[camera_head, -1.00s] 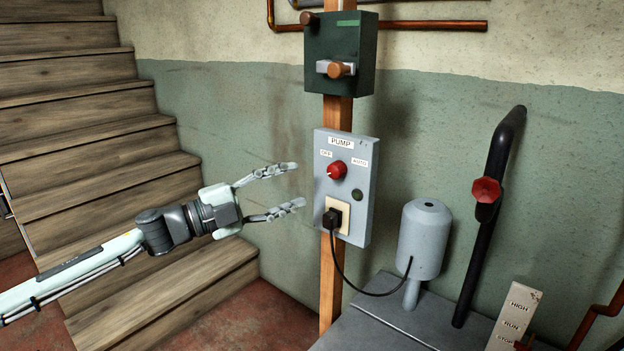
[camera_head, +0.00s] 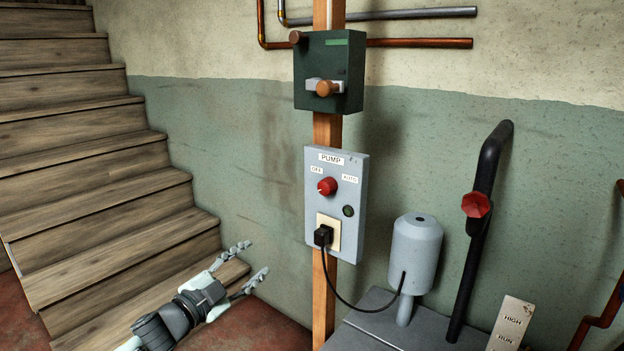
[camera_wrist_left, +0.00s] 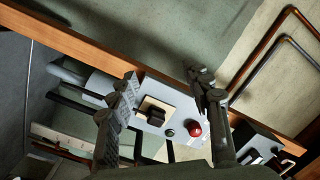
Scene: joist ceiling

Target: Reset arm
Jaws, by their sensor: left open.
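My left gripper (camera_head: 250,268) is open and empty in the head view, low in front of the wooden stairs and left of the wooden post. It is apart from the pump panel. Its two fingers also show spread in the left wrist view (camera_wrist_left: 165,95), with the panel beyond them. The grey pump panel (camera_head: 351,222) has a red knob (camera_head: 327,186) between the OFF and AUTO labels, and a black plug (camera_head: 322,236) sits in its socket. The knob (camera_wrist_left: 194,130) and plug (camera_wrist_left: 156,117) also show in the left wrist view. My right gripper is not in view.
A dark green box (camera_head: 345,75) with a handle is on the wooden post (camera_head: 322,290) above the panel. A grey cylinder (camera_head: 416,255) and a black pipe with a red valve (camera_head: 476,205) stand right. Wooden stairs (camera_head: 80,190) rise at the left.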

